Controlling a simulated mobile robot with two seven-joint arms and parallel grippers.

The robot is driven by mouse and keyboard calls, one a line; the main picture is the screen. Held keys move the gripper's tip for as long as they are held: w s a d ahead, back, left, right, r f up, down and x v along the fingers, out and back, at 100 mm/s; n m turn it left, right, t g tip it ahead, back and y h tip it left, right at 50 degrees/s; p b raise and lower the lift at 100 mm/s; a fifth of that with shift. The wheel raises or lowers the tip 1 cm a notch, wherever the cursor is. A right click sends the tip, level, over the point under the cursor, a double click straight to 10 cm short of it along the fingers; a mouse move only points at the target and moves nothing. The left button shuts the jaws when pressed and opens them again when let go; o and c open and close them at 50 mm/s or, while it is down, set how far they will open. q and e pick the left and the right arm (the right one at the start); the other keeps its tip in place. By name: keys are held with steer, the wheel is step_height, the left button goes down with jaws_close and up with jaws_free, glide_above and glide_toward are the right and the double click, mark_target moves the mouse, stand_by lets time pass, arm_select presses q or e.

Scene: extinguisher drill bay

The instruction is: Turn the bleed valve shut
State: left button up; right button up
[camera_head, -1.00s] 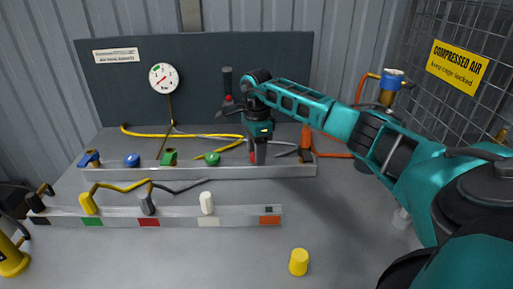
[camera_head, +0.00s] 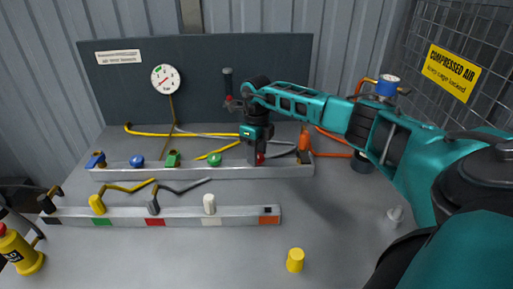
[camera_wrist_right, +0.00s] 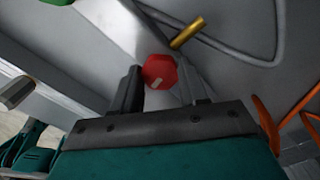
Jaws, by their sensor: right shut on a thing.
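My right gripper (camera_head: 257,157) reaches down to the back rail (camera_head: 200,173), near its right end. It is shut on a red knob (camera_head: 261,159), of which only a little shows in the head view. In the right wrist view the faceted red knob (camera_wrist_right: 159,71) sits between the two dark fingers (camera_wrist_right: 161,85) and has a pale mark on its face. A short brass stub (camera_wrist_right: 187,33) shows beside it. I cannot read from these frames whether the valve is open or closed. My left gripper is not in view.
Blue and green handles (camera_head: 172,159) stand left along the back rail, with an orange handle (camera_head: 304,140) on the right. A front rail (camera_head: 180,217) carries hose ends. A yellow cap (camera_head: 295,260) stands on the bench. A gauge (camera_head: 165,79) hangs on the back panel.

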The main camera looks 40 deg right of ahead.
steer(key=shift+m+p, duration=0.4)
steer(key=shift+m, duration=0.7)
steer(key=o, duration=1.1)
steer(key=shift+c, duration=0.2)
step_height(320, 180, up, 13)
